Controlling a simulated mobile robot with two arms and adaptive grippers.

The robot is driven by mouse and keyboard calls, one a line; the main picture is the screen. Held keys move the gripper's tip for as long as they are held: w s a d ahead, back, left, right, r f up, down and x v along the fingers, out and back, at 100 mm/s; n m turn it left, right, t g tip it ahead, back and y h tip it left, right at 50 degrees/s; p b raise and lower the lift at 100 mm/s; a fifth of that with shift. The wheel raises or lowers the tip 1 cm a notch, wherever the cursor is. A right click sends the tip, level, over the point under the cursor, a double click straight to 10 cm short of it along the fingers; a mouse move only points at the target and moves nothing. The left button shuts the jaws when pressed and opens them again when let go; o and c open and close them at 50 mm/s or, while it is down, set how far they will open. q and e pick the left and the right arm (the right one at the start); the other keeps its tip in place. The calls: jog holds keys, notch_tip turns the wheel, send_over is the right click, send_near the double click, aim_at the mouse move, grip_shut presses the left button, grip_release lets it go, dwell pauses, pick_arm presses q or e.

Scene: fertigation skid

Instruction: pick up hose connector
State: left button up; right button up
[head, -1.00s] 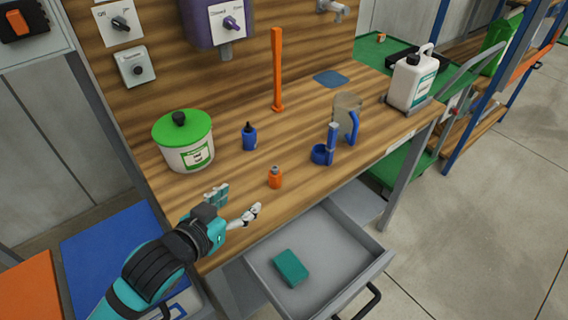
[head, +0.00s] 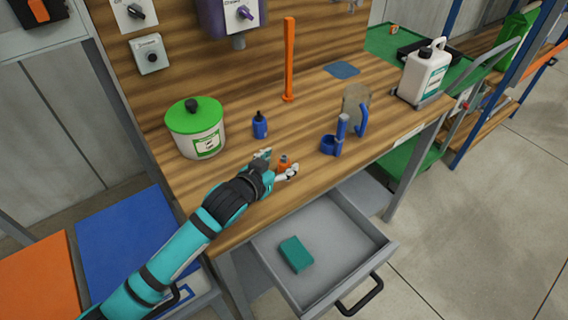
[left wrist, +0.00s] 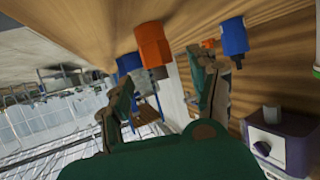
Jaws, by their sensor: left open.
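The hose connector, a small orange piece with a grey top (head: 283,163), stands on the wooden workbench near its front edge. In the left wrist view it shows as an orange block (left wrist: 152,44) just beyond the fingertips, between their lines. My left gripper (head: 279,165) is open and low over the bench, its two fingers on either side of the connector in the head view. In the left wrist view the open fingers (left wrist: 165,85) have nothing between them. The gripper partly hides the connector in the head view. My right gripper is not in view.
A dark blue bottle (head: 260,125) stands behind the connector. A blue holder (head: 336,140) and a clear jug with blue handle (head: 354,108) stand to its right. A green-lidded tub (head: 196,130) is left. Below, an open drawer (head: 340,235) holds a green block (head: 296,254).

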aim_at(283, 160)
pick_arm(q)
jog(key=shift+x, duration=1.6)
jog(key=shift+r, duration=0.1)
jog(key=c, duration=1.1)
